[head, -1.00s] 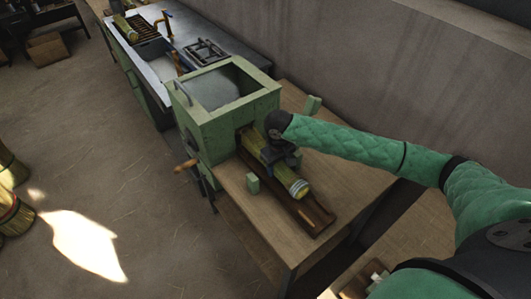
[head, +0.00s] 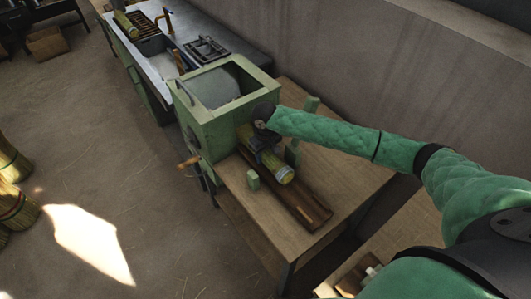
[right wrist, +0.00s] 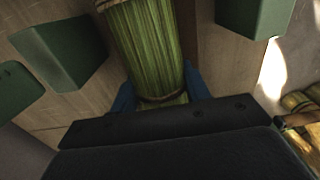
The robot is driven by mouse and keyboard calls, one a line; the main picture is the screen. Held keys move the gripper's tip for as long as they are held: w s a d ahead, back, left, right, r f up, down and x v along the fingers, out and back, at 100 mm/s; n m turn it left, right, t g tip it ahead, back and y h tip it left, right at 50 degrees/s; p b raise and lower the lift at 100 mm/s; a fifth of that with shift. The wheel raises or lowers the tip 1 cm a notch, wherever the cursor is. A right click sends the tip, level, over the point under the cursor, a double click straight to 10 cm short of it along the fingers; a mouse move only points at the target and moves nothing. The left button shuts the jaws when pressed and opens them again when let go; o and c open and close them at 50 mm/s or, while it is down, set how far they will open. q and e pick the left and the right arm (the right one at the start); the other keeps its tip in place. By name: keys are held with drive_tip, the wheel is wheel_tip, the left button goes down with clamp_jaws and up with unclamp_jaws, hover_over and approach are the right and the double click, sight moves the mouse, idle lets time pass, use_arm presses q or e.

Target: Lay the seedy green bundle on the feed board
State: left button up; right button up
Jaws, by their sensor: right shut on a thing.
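The green bundle (head: 270,160) is a long bound stalk bundle with a pale yellow near end. It lies along the dark brown feed board (head: 307,207), in front of the green machine. My right gripper (head: 265,150) is shut around it from above. In the right wrist view the bundle (right wrist: 147,45) runs between the blue fingers (right wrist: 158,95), with a tie band close to them. The bundle's far end is hidden at the machine. I cannot tell whether its underside touches the board. My left gripper is out of view.
The green machine (head: 205,122) has an open top and a side crank (head: 189,163). Another bundle (head: 126,24) lies on a rack by the sink. Brooms (head: 14,205) stand at left.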

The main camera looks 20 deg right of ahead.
drive_tip(key=shift+a+f, duration=0.1)
drive_tip(key=o, duration=1)
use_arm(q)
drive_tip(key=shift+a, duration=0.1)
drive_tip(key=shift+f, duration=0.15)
use_arm(e)
drive_tip(key=shift+r, duration=0.35)
wheel_tip(320, 180, up, 4)
drive_tip(key=shift+f+b, duration=0.15)
drive_tip(key=shift+b, duration=0.95)
wheel_tip(320, 180, up, 7)
drive_tip(key=shift+w+r+b, duration=0.1)
drive_tip(key=shift+b, duration=1)
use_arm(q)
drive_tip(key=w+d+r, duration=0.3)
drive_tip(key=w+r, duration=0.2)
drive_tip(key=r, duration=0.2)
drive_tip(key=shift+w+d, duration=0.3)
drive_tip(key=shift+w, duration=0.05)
use_arm(e)
drive_tip(key=shift+r, duration=0.3)
